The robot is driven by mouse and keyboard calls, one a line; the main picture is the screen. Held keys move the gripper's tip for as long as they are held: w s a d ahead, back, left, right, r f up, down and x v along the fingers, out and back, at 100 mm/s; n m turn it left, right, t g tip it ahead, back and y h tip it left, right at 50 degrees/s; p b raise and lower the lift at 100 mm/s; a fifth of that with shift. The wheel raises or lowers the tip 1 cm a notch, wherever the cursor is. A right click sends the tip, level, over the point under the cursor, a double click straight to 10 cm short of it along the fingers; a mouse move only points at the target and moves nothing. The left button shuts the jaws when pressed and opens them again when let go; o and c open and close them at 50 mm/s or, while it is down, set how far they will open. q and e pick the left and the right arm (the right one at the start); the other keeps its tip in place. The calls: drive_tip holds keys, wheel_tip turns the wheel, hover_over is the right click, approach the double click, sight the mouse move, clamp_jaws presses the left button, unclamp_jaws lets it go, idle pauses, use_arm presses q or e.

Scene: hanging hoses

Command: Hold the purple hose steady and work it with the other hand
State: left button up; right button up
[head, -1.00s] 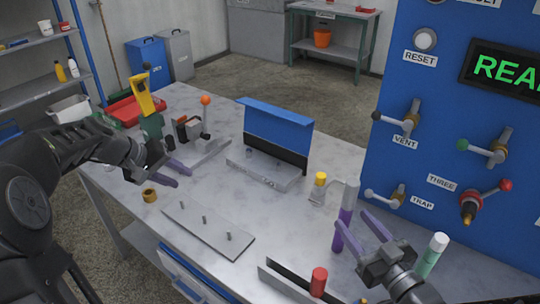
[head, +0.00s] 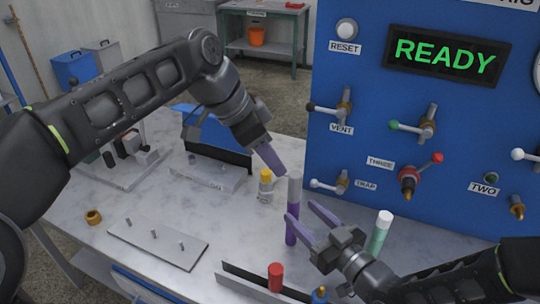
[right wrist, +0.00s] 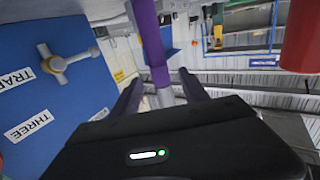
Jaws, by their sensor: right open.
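The purple hose (head: 291,232) stands upright near the bench's right side, with a grey upper section (head: 294,190). In the right wrist view, the purple hose (right wrist: 149,42) shows between my right fingers, next to a grey part. My left gripper (head: 277,167) points down from the upper left, its tips close to the hose's grey top. Its fingers overlap in the picture, so its opening does not show. My right gripper (head: 301,213) is open, its fingers pointing at the hose from the right. I cannot tell whether either gripper touches the hose.
A blue panel (head: 350,100) with valves and a READY display (head: 446,56) rises behind the hose. A yellow-capped fitting (head: 265,187), a green hose (head: 380,232) and a red one (head: 275,277) stand nearby. A pegged plate (head: 158,243) lies left on the bench.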

drive_tip(key=x, duration=0.7)
drive_tip(key=shift+w+a, duration=0.25)
drive_tip(key=shift+c, duration=0.3)
clamp_jaws()
idle(0.4)
use_arm(q)
drive_tip(key=shift+o, duration=0.4)
